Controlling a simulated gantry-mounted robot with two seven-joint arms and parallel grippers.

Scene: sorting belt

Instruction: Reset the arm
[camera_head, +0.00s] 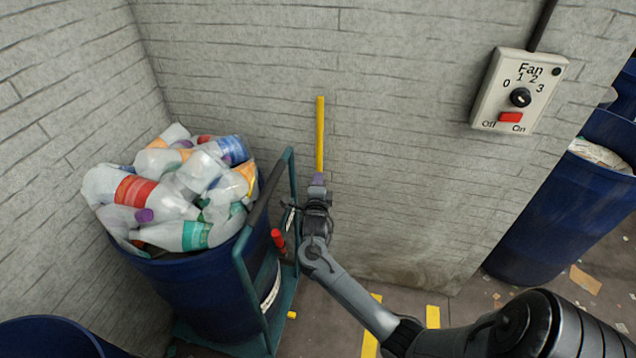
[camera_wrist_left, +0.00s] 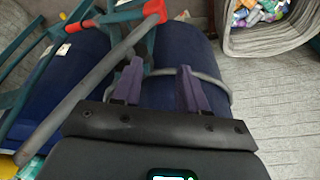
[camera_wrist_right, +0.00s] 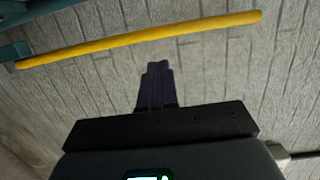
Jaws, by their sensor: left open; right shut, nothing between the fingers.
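My right arm reaches in from the lower right of the head view. Its gripper (camera_head: 318,180) is by the grey brick wall, just right of the cart's frame. In the right wrist view the two purple fingers (camera_wrist_right: 157,68) are together, with nothing between them. My left gripper is out of the head view. In the left wrist view its fingers (camera_wrist_left: 160,78) are apart and empty, above a dark blue barrel (camera_wrist_left: 170,50) and a grey handle bar.
A yellow bar (camera_head: 320,130) stands against the wall beyond my right gripper. A blue barrel (camera_head: 205,290) full of plastic bottles (camera_head: 160,195) sits on a green cart (camera_head: 246,295). A fan switch box (camera_head: 490,95) is on the wall. Another blue barrel (camera_head: 555,220) stands at right.

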